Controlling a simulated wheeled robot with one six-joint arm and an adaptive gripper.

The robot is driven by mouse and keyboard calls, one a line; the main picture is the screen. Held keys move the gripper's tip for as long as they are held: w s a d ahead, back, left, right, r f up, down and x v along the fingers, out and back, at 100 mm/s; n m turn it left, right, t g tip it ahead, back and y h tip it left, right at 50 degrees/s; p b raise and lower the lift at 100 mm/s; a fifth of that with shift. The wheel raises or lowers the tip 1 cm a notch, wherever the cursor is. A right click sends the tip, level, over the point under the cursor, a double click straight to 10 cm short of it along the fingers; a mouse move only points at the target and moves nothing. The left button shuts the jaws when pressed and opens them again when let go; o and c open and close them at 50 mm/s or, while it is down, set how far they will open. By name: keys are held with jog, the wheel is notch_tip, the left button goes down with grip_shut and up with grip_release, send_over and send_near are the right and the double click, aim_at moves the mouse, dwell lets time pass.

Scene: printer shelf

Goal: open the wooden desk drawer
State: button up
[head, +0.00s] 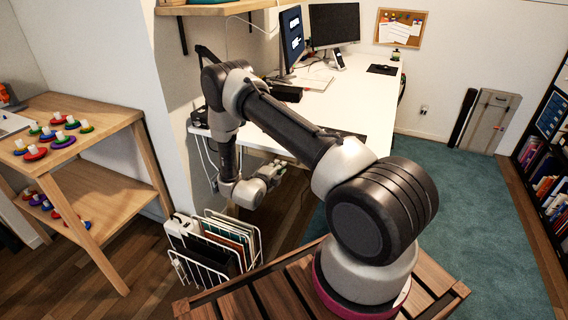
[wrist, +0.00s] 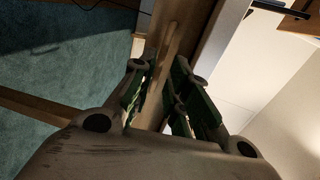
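My gripper (head: 272,174) is low beside the left end of the white desk (head: 352,104) in the head view. In the wrist view my gripper (wrist: 162,72) has its green-padded fingers apart, one on each side of a light wooden bar (wrist: 172,40). The bar looks like the handle of the wooden drawer front (wrist: 158,38) behind it. A gap seems to show beside the bar, so the fingers do not look closed on it. I cannot tell whether a finger touches it. The drawer is not clearly visible in the head view.
A wire rack (head: 212,250) with folders stands on the floor below my gripper. A wooden shelf table (head: 92,180) with colored pieces is at left. Monitors (head: 334,26) stand on the desk. Teal carpet (head: 465,215) leaves free floor at right.

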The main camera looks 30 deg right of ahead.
jog(key=x, duration=0.5)
jog(key=shift+w+d, duration=0.25)
jog(key=shift+d, duration=0.1)
grip_shut()
